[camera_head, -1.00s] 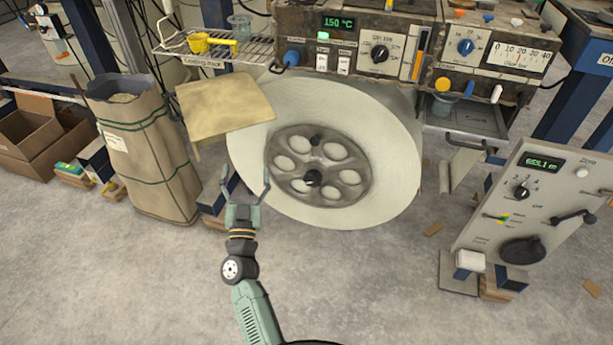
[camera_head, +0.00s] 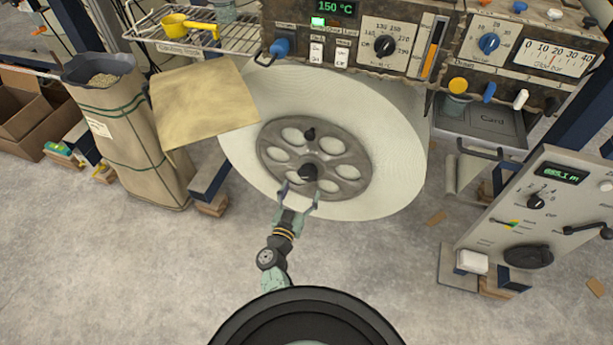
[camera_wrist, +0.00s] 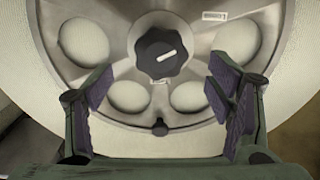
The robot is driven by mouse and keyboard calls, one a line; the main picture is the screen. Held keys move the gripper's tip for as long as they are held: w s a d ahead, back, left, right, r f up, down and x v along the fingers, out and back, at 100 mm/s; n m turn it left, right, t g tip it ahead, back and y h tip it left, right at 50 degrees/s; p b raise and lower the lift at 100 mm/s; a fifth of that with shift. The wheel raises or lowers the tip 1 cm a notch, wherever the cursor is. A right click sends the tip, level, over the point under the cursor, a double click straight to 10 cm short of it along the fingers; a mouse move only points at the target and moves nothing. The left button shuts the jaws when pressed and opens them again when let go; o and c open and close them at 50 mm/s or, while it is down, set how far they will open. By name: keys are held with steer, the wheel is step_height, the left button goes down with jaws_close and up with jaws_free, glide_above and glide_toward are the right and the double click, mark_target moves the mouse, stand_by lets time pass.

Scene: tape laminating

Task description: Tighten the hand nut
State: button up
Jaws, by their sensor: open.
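The hand nut is a black lobed knob (camera_head: 308,172) at the centre of the grey metal hub (camera_head: 345,180) on a big white tape roll (camera_head: 395,185). My gripper (camera_head: 299,193) is open and empty, just below the hand nut in the head view. In the wrist view both purple-padded fingers of my gripper (camera_wrist: 158,88) stand apart in front of the hub, and no contact with the nut shows.
A second black knob (camera_head: 310,134) sits higher on the hub. A tan sheet (camera_head: 203,102) hangs left of the roll, beside a large sack (camera_head: 125,140). A control panel (camera_head: 385,45) is above. A counter unit (camera_head: 535,210) stands at right.

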mark_target(306, 178)
steer(key=x, duration=0.6)
steer(key=shift+w, duration=0.15)
steer(key=c, duration=1.2)
steer(key=shift+o, duration=0.2)
